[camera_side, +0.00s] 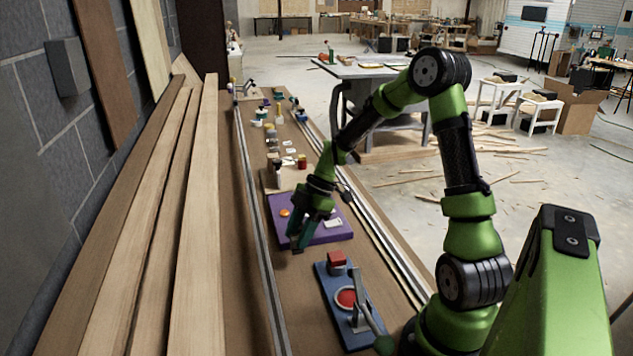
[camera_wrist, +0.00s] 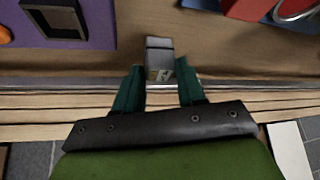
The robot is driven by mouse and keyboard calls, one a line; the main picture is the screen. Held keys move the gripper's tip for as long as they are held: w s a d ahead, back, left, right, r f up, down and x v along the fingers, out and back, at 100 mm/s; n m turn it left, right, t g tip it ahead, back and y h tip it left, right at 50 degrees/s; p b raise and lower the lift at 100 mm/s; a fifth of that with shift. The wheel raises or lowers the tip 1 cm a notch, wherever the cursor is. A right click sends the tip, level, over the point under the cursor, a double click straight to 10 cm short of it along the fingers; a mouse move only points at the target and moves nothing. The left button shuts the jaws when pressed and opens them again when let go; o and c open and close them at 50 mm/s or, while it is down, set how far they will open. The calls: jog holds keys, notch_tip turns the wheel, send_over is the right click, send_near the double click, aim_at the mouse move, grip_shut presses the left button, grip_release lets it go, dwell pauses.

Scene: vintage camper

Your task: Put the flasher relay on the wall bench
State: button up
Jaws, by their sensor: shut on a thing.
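My gripper (camera_side: 300,244) is low over the bench, between the purple board and the blue board in the side view. In the wrist view its two green fingers (camera_wrist: 161,90) are shut on a small grey metallic block (camera_wrist: 160,57), which I take to be the flasher relay. In the side view the relay is only a small dark shape at the fingertips. The wall bench (camera_side: 298,305) is the long brown surface beside the wall; its bare top also shows in the wrist view (camera_wrist: 108,62). I cannot tell whether the relay touches it.
The purple board (camera_side: 325,237) carries an orange piece and a framed part. The blue board (camera_side: 335,318) holds a red block, a red disc and a lever. Metal rails run along the bench, and long planks (camera_side: 195,230) lie on the wall side. Several small items stand farther back.

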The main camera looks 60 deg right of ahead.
jog(key=shift+f, duration=1.75)
jog(key=shift+f, duration=0.1)
jog(key=o, duration=1)
jog(key=shift+o, duration=0.2)
jog(key=v, duration=1.1)
jog(key=s+a+r+m+t+h, duration=0.1)
jog(key=s+a+r+m+t, duration=0.1)
jog(key=s+a+r+m, duration=0.4)
jog(key=s+a+r+m+t+h, duration=0.2)
jog(key=s+a+r+m, duration=0.4)
jog(key=a+m, duration=0.5)
jog(key=shift+a+r+t+h, duration=0.3)
jog(key=shift+a+t, duration=0.1)
jog(key=shift+a, duration=0.45)
